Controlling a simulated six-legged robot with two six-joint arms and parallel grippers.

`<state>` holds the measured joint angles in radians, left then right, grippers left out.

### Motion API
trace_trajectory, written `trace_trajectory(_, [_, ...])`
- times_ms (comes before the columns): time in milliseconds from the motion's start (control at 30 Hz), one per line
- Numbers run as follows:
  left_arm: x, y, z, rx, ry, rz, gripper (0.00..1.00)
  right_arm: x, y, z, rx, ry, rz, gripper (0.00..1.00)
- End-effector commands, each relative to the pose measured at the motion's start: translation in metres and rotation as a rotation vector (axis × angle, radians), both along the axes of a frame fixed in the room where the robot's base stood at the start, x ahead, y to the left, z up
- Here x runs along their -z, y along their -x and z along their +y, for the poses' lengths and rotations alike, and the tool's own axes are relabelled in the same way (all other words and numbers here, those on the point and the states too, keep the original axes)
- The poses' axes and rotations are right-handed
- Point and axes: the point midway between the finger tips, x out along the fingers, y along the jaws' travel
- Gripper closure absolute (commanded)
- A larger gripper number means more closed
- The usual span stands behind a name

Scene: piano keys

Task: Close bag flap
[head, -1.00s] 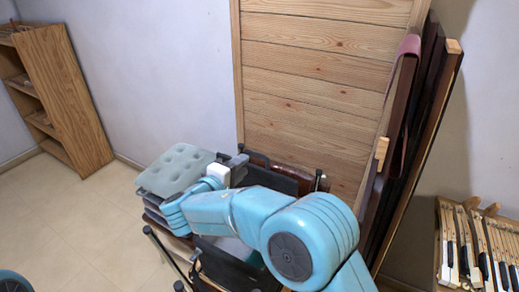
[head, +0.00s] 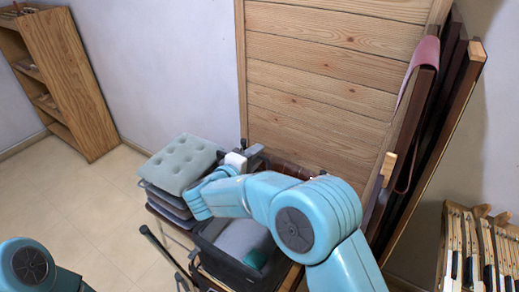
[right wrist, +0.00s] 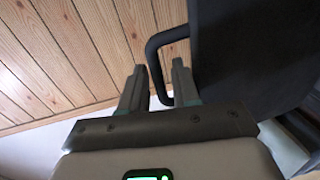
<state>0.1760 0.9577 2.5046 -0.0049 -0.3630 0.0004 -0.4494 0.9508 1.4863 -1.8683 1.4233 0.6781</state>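A dark open bag (head: 222,262) stands below my right arm in the head view, with grey and teal contents showing inside. Its dark flap (right wrist: 245,55) fills the right side of the right wrist view, with a black handle loop (right wrist: 153,50) at its edge. My right gripper (head: 252,154) is at the far side of the bag, near the wooden panel. In the right wrist view its two fingers (right wrist: 158,82) are apart, and the lower part of the loop lies between them without a clear grip. My arm hides most of the flap in the head view. My left gripper is out of view.
Grey tufted cushions (head: 180,163) are stacked left of the bag. A wooden slatted panel (head: 320,80) stands close behind, and dark boards (head: 428,140) lean at the right. Piano keys (head: 480,250) lie at lower right. The floor at left is clear.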

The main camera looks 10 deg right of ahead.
Motion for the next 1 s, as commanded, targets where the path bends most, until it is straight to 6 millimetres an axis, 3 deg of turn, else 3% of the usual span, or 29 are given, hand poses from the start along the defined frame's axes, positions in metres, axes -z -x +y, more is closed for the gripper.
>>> trace_trajectory(500, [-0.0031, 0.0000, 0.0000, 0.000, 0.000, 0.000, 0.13, 0.0012, 0.0011, 0.0009, -0.002, -0.001, -0.001, 0.69])
trace_trajectory(567, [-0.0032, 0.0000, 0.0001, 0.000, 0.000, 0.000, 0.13, 0.0011, 0.0012, 0.0008, -0.002, 0.000, -0.002, 0.86])
trace_trajectory(600, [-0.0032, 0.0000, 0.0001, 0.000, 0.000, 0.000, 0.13, 0.0011, 0.0011, 0.0007, -0.002, 0.000, -0.002, 0.99])
trace_trajectory(1000, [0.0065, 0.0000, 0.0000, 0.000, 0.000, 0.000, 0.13, 0.0040, -0.0005, -0.0009, -0.001, 0.011, -0.013, 1.00])
